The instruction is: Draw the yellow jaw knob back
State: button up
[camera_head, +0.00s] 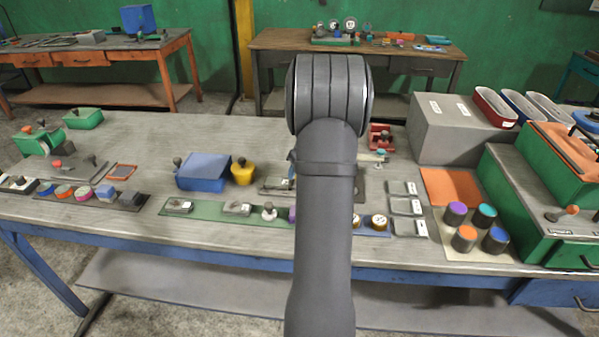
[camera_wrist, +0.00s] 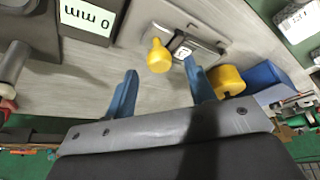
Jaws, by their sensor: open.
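The yellow jaw knob (camera_wrist: 159,57) shows in the wrist view, on a stem beside a grey metal device (camera_wrist: 190,40) with a small white marked label. My gripper (camera_wrist: 160,70) is open, with one blue finger on each side in the picture. The knob appears in line with the gap, around or just beyond the fingertips; I cannot tell the exact depth. Nothing is held. In the head view my arm hides the knob, most of the device and most of the gripper.
A yellow rounded piece (camera_head: 243,171) and a blue block (camera_head: 203,172) stand left of my arm; the yellow piece also shows in the wrist view (camera_wrist: 227,80). A white "mm 0" sign (camera_wrist: 87,18) is near the fingers. A green strip (camera_head: 222,212) holds small devices in front.

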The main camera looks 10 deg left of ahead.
jog(key=shift+x, duration=0.8)
jog(key=shift+c, duration=0.4)
grip_shut()
jog(key=shift+d, duration=1.55)
jog(key=shift+o, duration=0.4)
grip_release()
jog(key=shift+d, duration=0.1)
